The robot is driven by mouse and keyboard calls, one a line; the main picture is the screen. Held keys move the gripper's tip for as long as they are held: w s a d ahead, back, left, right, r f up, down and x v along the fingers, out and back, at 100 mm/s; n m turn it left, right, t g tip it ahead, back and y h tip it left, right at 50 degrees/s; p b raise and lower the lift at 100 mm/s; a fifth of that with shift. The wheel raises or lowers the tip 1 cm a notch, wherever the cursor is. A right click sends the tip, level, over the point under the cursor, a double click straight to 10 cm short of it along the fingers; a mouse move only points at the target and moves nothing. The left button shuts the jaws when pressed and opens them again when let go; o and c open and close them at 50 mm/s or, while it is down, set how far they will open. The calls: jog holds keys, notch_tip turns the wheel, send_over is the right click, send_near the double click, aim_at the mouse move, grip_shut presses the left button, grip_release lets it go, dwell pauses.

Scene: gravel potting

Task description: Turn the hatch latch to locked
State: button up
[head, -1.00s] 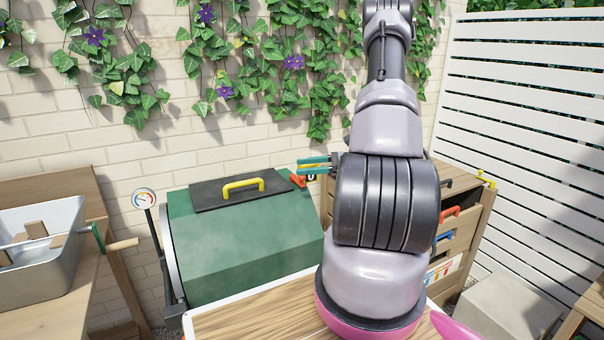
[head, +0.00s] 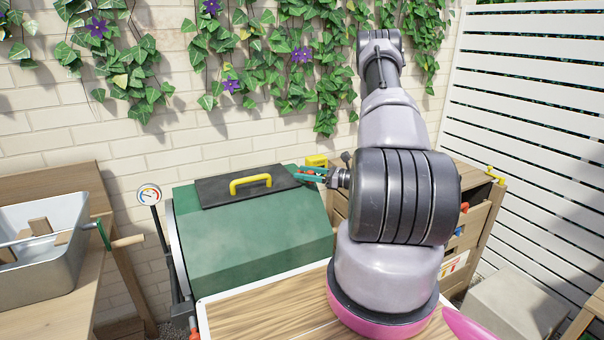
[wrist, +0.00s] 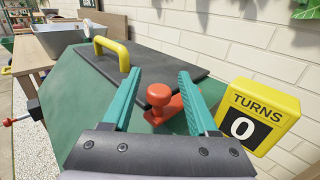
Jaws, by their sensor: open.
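The red hatch latch (wrist: 160,97), a lever with a round knob, sits at the edge of the dark hatch lid (wrist: 166,65) on the green drum. In the wrist view the knob shows between the two teal fingers of my gripper (wrist: 155,95), which are apart. I cannot tell whether either finger touches it. In the head view my gripper (head: 312,174) is at the right end of the hatch lid (head: 222,192), and the latch is mostly hidden there. The lid lies flat on the green drum (head: 250,240) and has a yellow handle (head: 250,183).
A yellow counter reading "TURNS 0" (wrist: 258,112) stands close to my gripper's right finger. A brick wall is behind the drum. A wooden drawer unit (head: 470,215) is at right. A grey tub (head: 35,250) sits on a bench at left.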

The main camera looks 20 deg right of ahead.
jog(key=shift+w+a, duration=0.4)
jog(key=shift+a, duration=0.05)
grip_shut()
dwell(1.2)
